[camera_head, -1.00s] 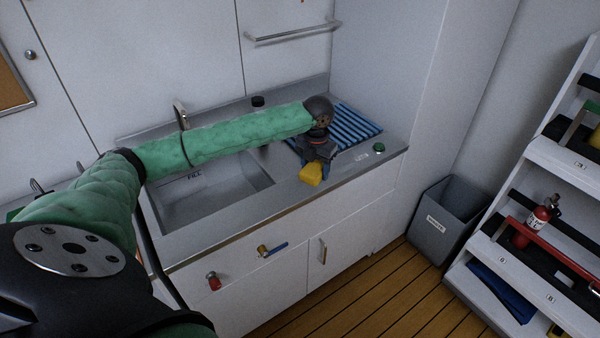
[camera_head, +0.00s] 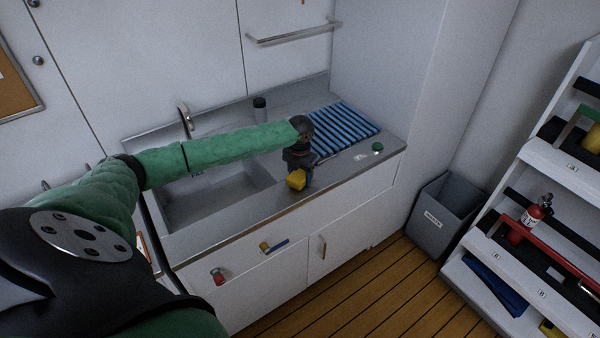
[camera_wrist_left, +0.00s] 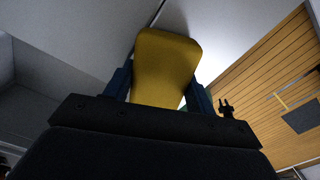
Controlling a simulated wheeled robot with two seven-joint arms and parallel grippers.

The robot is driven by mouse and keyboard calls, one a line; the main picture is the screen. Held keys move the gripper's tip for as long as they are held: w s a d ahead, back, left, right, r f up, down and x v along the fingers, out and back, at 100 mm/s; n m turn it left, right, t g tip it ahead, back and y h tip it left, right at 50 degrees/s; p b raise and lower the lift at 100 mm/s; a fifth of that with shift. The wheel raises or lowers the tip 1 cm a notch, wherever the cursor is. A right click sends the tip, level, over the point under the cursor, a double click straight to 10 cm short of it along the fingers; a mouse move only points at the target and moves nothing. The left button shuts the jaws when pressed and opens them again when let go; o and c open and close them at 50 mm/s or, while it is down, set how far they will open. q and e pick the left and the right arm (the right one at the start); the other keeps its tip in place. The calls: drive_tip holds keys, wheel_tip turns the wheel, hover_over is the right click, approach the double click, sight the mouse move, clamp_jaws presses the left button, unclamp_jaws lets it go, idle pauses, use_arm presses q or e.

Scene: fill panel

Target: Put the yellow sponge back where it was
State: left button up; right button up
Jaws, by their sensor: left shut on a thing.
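The yellow sponge (camera_head: 296,179) is held in my left gripper (camera_head: 300,173) above the front edge of the counter, to the right of the sink basin. In the left wrist view the sponge (camera_wrist_left: 165,68) sits between the two blue fingers of the left gripper (camera_wrist_left: 160,85), which are shut on it. The counter (camera_head: 240,222) with its sink (camera_head: 215,195) lies under my left arm, which hides part of the basin. My right gripper is not in view.
A blue striped mat (camera_head: 343,130) lies on the counter's right end, with a green round item (camera_head: 377,147) near it. A faucet (camera_head: 185,118) and dark cup (camera_head: 260,107) stand behind. A grey bin (camera_head: 445,215) and a shelf rack (camera_head: 560,175) stand right.

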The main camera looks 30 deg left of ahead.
sight(300, 173)
use_arm(q)
drive_tip(key=shift+f, duration=0.15)
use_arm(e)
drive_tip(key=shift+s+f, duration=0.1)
use_arm(q)
drive_tip(key=shift+f, duration=0.15)
drive_tip(key=o, duration=1)
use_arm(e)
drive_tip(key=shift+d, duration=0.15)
use_arm(q)
drive_tip(key=shift+r+b, duration=0.3)
drive_tip(key=shift+r, duration=0.3)
wheel_tip(300, 173, up, 10)
drive_tip(key=b, duration=0.3)
drive_tip(key=shift+f, duration=0.2)
drive_tip(key=shift+r, duration=0.8)
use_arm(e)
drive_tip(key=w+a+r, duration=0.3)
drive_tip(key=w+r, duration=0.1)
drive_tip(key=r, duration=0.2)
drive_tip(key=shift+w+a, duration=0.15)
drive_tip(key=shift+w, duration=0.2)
use_arm(q)
drive_tip(key=shift+f, duration=0.1)
